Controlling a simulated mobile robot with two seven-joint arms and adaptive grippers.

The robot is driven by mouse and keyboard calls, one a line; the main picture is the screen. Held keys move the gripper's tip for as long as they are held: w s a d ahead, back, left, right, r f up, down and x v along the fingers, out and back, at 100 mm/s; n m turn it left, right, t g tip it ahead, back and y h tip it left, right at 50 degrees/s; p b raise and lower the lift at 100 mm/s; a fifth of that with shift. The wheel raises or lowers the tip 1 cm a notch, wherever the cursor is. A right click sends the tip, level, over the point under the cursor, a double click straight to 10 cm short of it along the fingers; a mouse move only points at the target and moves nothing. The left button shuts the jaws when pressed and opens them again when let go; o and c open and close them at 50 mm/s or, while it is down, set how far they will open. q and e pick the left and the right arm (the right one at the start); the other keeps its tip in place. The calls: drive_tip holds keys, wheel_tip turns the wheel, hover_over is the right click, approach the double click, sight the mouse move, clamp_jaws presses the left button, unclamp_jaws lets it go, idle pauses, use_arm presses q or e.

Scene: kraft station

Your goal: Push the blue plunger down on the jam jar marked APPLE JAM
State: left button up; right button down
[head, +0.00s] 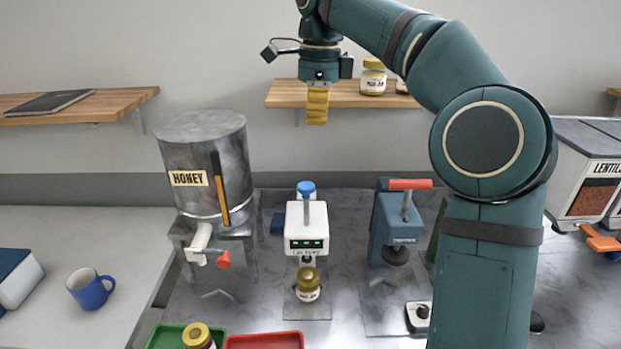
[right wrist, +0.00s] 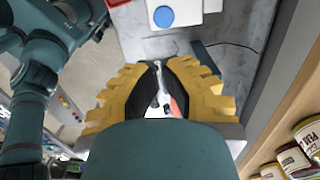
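The blue plunger (head: 306,188) tops a white dispenser (head: 306,228) with a green-lit display. The plunger appears raised on its stem. It also shows at the top of the right wrist view (right wrist: 163,16). A jar with a yellow lid (head: 308,281) stands under the dispenser; its label is too small to read. My right gripper (head: 317,122) points down, above and apart from the plunger. Its yellow fingers converge with only a narrow gap in the right wrist view (right wrist: 160,66), so it looks shut and empty. My left gripper is not in view.
A honey drum (head: 200,150) with a tap stands left of the dispenser. A blue press with a red handle (head: 405,225) stands to its right. A wall shelf (head: 285,96) with jars lies behind my gripper. Green (head: 160,340) and red (head: 262,342) trays sit in front.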

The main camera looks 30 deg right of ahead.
sight(312, 188)
drive_tip(key=f+b, duration=0.1)
drive_tip(key=f, duration=0.3)
drive_tip(key=f+b, duration=0.1)
drive_tip(key=f, duration=0.4)
drive_tip(key=f+b, duration=0.2)
drive_tip(key=f, duration=0.3)
drive_tip(key=shift+w+a, duration=0.15)
drive_tip(key=shift+a, duration=0.15)
